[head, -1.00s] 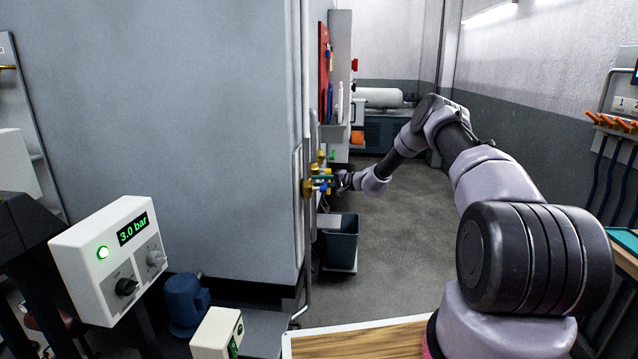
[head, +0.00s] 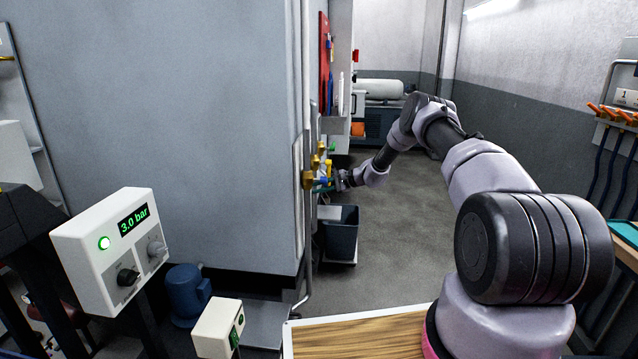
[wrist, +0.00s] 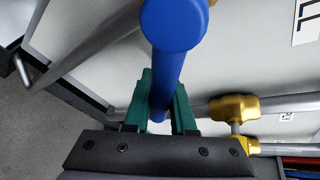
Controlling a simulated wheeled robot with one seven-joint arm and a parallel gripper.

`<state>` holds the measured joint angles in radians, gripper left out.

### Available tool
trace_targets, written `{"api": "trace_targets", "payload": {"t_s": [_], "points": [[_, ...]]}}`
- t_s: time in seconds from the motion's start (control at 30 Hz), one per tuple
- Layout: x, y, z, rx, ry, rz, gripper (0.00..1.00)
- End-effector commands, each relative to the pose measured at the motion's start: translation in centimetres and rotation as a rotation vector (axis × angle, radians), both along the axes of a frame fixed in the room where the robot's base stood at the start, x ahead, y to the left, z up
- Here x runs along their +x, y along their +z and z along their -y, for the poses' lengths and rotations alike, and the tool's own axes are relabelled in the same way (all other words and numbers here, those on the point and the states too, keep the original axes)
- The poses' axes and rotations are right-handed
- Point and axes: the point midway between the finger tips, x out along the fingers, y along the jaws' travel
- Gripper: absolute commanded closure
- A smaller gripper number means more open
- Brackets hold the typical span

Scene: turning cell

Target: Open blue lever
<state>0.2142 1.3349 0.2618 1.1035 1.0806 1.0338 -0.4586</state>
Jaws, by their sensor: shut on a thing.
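The blue lever (wrist: 176,75) fills the upper middle of the wrist view, its rounded end towards the camera. My gripper (wrist: 160,88) has its green fingers on both sides of the lever, shut on it. In the head view my gripper (head: 335,182) is small and far off, at the pipes on the edge of the grey cabinet. A bit of blue shows there beside brass fittings, but the lever's exact angle is too small to tell. The lever's root is hidden behind the fingers and gripper body.
A brass valve (wrist: 235,108) sits on a pipe right of the fingers. Grey pipes (head: 307,120) run up the cabinet edge (head: 220,130). A dark bin (head: 341,238) stands below my gripper. A wooden tabletop (head: 355,335) lies in front. The floor behind the bin is clear.

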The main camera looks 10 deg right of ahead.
Motion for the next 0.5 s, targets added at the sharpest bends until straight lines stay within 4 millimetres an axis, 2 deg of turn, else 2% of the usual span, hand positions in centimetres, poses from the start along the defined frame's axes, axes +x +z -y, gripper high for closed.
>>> {"api": "trace_targets", "payload": {"t_s": [0.2, 0.5], "points": [[-1.1, -1.2, -0.2, 0.043, -0.001, -0.170, 1.00], [-2.2, -2.0, -0.4, 0.086, -0.002, -0.326, 1.00]]}}
